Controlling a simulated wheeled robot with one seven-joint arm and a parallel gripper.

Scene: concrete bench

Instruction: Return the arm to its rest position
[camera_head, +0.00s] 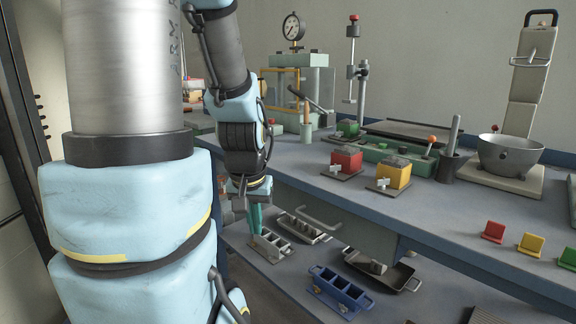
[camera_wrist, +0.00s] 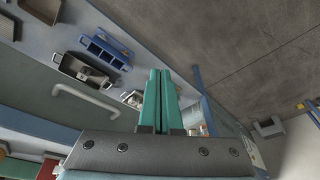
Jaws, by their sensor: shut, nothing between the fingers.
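My gripper (camera_head: 255,217) hangs beside the front edge of the bench (camera_head: 310,185), over the lower shelf (camera_head: 255,280), pointing down. Its two teal fingers are together with nothing between them. In the wrist view the closed fingers (camera_wrist: 159,100) stand in the middle, in front of the bench side and the floor. My arm fills the left of the head view and hides part of the bench there.
A grey mould (camera_head: 270,247) sits on the shelf below my gripper. A blue mould (camera_head: 340,290) and a black tray (camera_head: 385,270) lie further right. A red cube (camera_head: 346,158), a yellow cube (camera_head: 393,174) and a mixing bowl (camera_head: 508,155) are on the bench. Bare floor (camera_wrist: 250,45) shows in the wrist view.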

